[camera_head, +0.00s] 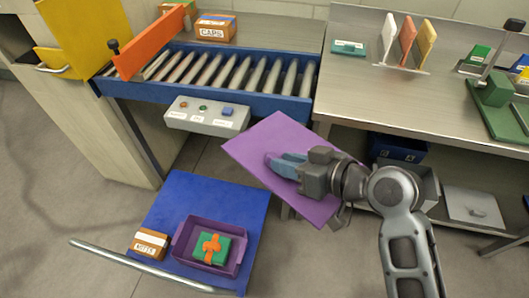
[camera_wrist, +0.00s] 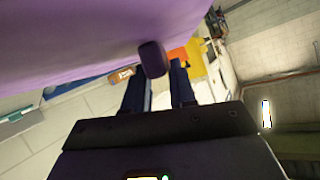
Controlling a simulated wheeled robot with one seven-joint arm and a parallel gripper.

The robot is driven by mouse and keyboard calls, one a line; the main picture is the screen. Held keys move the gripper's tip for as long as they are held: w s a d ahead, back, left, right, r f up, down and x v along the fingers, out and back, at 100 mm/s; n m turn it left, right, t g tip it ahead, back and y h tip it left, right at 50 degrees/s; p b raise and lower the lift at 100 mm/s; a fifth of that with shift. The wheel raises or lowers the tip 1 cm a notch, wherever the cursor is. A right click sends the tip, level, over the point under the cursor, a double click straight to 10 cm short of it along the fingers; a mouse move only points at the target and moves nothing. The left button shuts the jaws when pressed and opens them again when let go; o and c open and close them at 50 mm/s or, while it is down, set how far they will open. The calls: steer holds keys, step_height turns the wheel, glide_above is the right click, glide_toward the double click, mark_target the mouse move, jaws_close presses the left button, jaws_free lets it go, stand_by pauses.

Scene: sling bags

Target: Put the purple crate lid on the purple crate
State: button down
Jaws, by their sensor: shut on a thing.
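The purple crate lid (camera_head: 268,150) is a flat purple panel held up and tilted in the air, right of the conveyor's front. My gripper (camera_head: 285,165) is shut on the lid's handle, whose dark purple knob (camera_wrist: 153,59) shows between the fingers in the wrist view. The lid's face (camera_wrist: 80,35) fills the upper left of that view. The purple crate (camera_head: 180,236) stands open on a blue cart at the lower left, apart from the lid. A green gift box with an orange bow (camera_head: 211,248) lies inside the crate.
The blue cart (camera_head: 185,195) has a silver handle bar (camera_head: 130,265) along its front. A small orange-brown box (camera_head: 149,243) stands left of the crate. Behind are a roller conveyor (camera_head: 225,75) with a grey control box (camera_head: 207,113) and a steel bench (camera_head: 360,85).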

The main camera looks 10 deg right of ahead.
steer(key=w+d+f+m+t+h, duration=0.1)
steer(key=d+f+m+t+h, duration=0.2)
steer(key=d+f+m+h, duration=0.5)
steer(key=d+f, duration=0.2)
steer(key=d, duration=0.2)
steer(key=shift+w+d+m+t+h, duration=0.15)
steer(key=shift+d+m+t+h, duration=0.15)
steer(key=shift+d+m+h, duration=0.1)
